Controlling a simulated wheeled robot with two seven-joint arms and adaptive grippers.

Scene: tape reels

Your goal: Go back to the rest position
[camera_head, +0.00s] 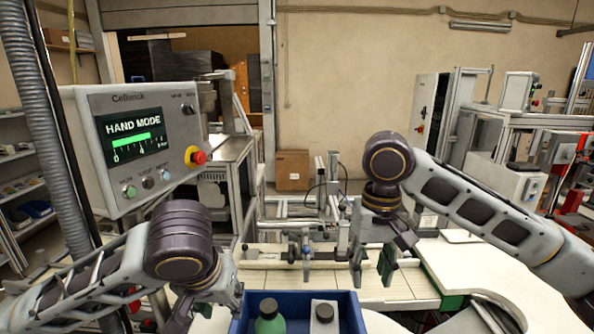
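My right gripper (371,275) hangs from the arm on the right, fingers down and spread apart, with nothing between them. It is above the pale slatted work surface (300,285), right of the middle. My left gripper (198,312) is low at the left, beside the blue crate (241,319). Its fingertips run close to the bottom edge and are partly hidden by its own wrist, so its opening is unclear. I see nothing held in it.
A control panel (145,140) reading HAND MODE stands at the left, above my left arm. A metal fixture (335,210) stands behind the work surface.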

